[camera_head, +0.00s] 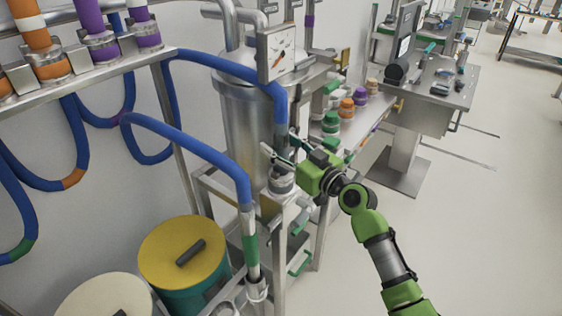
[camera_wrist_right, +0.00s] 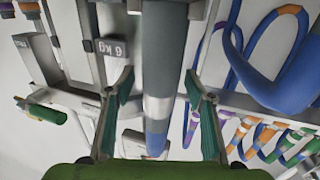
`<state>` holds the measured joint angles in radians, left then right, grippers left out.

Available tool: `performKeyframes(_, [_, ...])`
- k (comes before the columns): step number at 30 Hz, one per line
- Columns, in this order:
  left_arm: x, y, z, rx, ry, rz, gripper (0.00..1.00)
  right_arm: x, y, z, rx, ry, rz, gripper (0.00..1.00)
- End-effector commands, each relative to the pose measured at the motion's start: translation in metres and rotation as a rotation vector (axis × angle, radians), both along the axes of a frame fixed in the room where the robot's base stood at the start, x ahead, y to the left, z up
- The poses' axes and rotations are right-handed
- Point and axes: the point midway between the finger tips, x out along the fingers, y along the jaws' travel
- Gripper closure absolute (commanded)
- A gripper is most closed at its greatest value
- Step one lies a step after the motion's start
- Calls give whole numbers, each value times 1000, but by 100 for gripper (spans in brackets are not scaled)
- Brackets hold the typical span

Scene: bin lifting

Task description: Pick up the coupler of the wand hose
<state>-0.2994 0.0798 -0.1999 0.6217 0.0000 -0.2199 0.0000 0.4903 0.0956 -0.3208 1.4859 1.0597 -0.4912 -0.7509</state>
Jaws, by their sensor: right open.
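In the head view a blue hose (camera_head: 281,108) hangs down in front of the steel tank. A silver coupler (camera_head: 282,182) sits low on this line, partly hidden by my right gripper. My right gripper (camera_head: 280,149) is open, with its fingers reaching left at the hose line just above the coupler. In the wrist view the right gripper (camera_wrist_right: 157,88) has one finger on each side of a grey-blue hose or tube (camera_wrist_right: 164,45) with a pale band. Gaps show on both sides, and I cannot tell its exact depth between the fingers. My left gripper is not in view.
A second blue hose (camera_head: 185,132) with a green band ends at the lower frame. A yellow-lidded drum (camera_head: 182,252) stands at lower left. The steel tank (camera_head: 247,125) and metal frame are close to the gripper. The floor (camera_head: 470,230) at right is clear.

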Motion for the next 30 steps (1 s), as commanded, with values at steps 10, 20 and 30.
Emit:
performKeyframes(10, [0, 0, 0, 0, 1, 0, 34, 0, 0, 0, 0, 0, 0, 100])
performKeyframes(20, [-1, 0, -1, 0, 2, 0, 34, 0, 0, 5, 2, -5, 0, 100])
performKeyframes(30, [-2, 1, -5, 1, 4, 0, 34, -9, 3, 45, 3, -10, 3, 100])
